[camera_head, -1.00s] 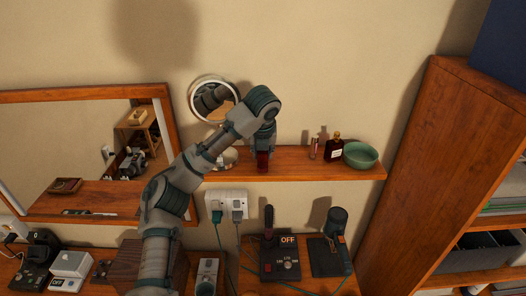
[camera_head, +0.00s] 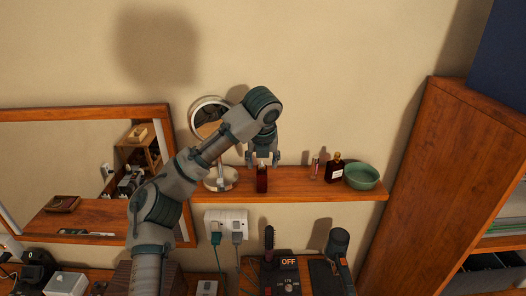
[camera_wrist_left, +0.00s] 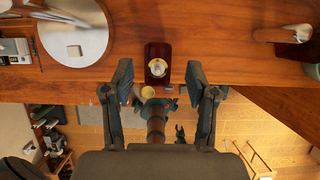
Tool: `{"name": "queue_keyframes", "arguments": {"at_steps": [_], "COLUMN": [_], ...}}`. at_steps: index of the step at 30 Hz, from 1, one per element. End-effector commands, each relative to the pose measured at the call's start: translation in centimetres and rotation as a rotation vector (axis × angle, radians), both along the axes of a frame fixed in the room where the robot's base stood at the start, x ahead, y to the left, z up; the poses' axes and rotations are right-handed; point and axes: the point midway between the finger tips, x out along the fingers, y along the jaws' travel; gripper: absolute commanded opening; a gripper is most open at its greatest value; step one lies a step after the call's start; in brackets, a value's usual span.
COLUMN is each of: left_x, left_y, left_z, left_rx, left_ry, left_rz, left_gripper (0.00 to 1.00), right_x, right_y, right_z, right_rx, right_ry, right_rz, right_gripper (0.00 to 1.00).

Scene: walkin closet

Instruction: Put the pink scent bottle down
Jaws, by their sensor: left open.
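The scent bottle (camera_head: 262,180), dark red to pink with a pale cap, stands upright on the wooden wall shelf (camera_head: 290,187), near its front edge. In the left wrist view the bottle (camera_wrist_left: 157,52) shows from above, just past and between the fingertips. My left gripper (camera_head: 263,160) is open above the bottle, with a finger on each side of its top and no grip on it. Its spread fingers also show in the wrist view (camera_wrist_left: 162,92). My right gripper is not in view.
A round mirror (camera_head: 207,115) on a pale base (camera_head: 221,180) stands left of the bottle. To the right are a slim pink vial (camera_head: 314,168), a dark bottle (camera_head: 334,171) and a green bowl (camera_head: 361,176). A tall wooden cabinet (camera_head: 440,170) stands further right.

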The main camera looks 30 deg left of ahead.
Motion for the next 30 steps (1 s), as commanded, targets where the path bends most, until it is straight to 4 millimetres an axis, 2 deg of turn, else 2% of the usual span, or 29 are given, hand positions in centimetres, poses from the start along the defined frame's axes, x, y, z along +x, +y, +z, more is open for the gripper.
{"name": "queue_keyframes", "arguments": {"at_steps": [3,9,14,30], "left_x": [-0.8,-1.6,-1.8,-1.9], "left_y": [-0.5,-1.1,-1.2,-1.2], "left_z": [2.5,4.9,5.4,5.4], "left_rx": [0.001,0.001,0.0,0.0], "left_ry": [-0.004,0.0,0.001,0.001], "left_rz": [0.002,0.0,0.0,0.0], "left_gripper": [0.58,0.58,0.58,0.58], "right_x": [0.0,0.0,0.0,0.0], "right_y": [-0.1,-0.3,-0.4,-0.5], "right_z": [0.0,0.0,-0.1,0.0], "right_rx": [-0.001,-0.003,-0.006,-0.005], "right_ry": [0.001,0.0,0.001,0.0], "right_rz": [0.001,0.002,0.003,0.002], "right_gripper": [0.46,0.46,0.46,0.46]}}
